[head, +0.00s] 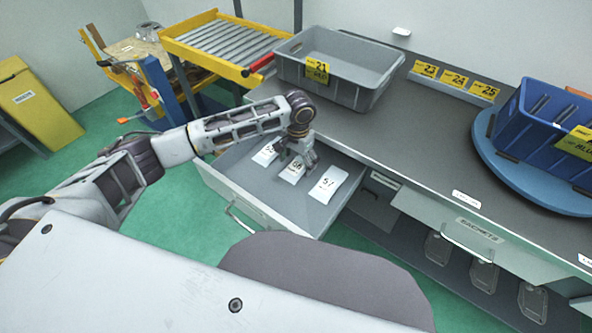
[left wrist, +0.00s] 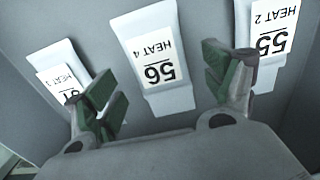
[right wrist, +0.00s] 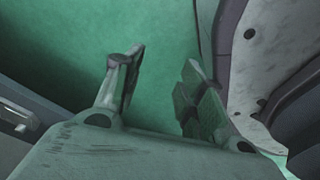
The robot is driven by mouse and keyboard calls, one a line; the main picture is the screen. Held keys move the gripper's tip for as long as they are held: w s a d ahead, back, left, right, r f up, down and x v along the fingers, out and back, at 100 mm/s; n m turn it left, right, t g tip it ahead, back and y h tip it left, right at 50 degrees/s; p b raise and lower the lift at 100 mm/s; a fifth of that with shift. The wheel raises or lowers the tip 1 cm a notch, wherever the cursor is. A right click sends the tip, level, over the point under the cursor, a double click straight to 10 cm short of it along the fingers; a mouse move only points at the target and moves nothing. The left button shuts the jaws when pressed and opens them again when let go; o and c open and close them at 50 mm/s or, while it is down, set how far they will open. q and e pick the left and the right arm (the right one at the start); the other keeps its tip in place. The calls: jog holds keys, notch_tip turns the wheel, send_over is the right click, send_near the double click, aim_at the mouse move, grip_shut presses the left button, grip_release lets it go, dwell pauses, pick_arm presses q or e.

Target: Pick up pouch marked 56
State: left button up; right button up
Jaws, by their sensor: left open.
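The pouch marked 56 (head: 291,172) lies in the open drawer, in the middle of a row of three white pouches. In the left wrist view the pouch marked 56 (left wrist: 160,90) shows its label upside down, reading HEAT 4. My left gripper (head: 296,160) is open above it, and in the left wrist view its fingers (left wrist: 165,92) stand on either side of the pouch, not closed on it. The gripper partly covers the pouch in the head view. My right gripper (right wrist: 155,95) is open and empty over the green floor.
The pouch marked 55 (left wrist: 270,35) and another pouch (head: 328,184), apparently 57, lie on either side. The drawer (head: 225,185) has raised walls. A grey bin (head: 350,82) marked 21 and a blue bin (head: 530,150) stand on the counter.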

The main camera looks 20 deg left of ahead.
pick_arm(q)
jog(key=shift+f, duration=0.85)
jog(key=c, duration=1.1)
